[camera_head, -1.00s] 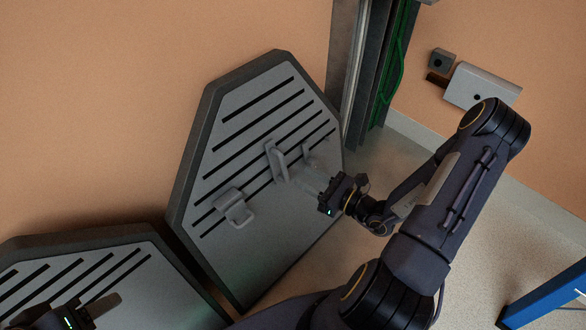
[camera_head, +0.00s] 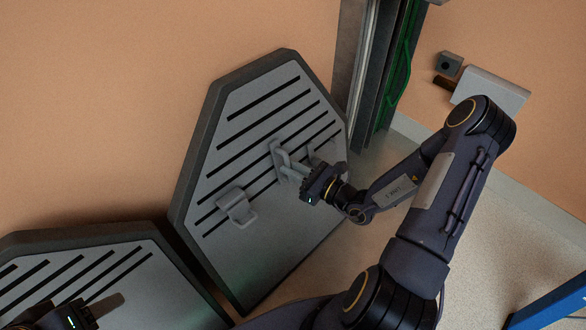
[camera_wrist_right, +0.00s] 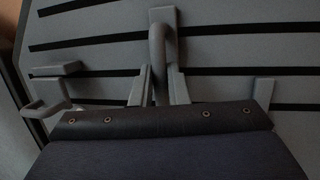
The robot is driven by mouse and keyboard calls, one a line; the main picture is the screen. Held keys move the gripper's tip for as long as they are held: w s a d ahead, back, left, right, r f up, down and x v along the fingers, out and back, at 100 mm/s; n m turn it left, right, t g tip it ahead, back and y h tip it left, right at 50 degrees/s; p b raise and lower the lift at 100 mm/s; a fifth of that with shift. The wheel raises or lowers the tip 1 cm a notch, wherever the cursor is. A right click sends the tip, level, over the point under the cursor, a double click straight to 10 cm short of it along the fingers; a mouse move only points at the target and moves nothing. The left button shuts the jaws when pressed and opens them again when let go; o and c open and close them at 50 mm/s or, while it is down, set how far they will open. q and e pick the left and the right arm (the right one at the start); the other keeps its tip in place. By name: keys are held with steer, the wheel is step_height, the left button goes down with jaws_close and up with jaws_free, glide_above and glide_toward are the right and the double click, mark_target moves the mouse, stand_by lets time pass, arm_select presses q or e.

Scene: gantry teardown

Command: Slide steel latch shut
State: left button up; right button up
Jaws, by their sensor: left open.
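The grey steel latch (camera_head: 278,158) sits on the slotted panel (camera_head: 262,240); in the right wrist view its upright loop handle (camera_wrist_right: 159,42) stands out from the plate. My right gripper (camera_head: 290,172) is at this handle, with one finger on each side of it in the right wrist view (camera_wrist_right: 161,72). Whether the fingers press on it cannot be told. A grey bracket (camera_head: 237,207) is fixed to the panel left of the latch; it also shows in the right wrist view (camera_wrist_right: 57,90). My left gripper (camera_head: 105,304) is open at the lower left, partly out of frame.
A second slotted panel (camera_head: 165,285) leans at the lower left, behind my left gripper. A metal upright (camera_head: 352,60) with green cable stands behind the first panel. A grey wall box (camera_head: 492,92) and a blue bar (camera_head: 548,308) are at the right. A short post (camera_wrist_right: 263,93) stands right of the handle.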

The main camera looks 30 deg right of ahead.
jaws_close()
steer(key=shift+f, duration=0.1)
steer(key=f+b, duration=0.1)
steer(key=f, duration=0.1)
steer(key=s+f+b, duration=0.1)
steer(key=f, duration=0.1)
steer(key=shift+d+f, duration=0.15)
steer(key=shift+d, duration=0.05)
steer(key=shift+o, duration=2)
jaws_free()
steer(key=shift+o, duration=1.4)
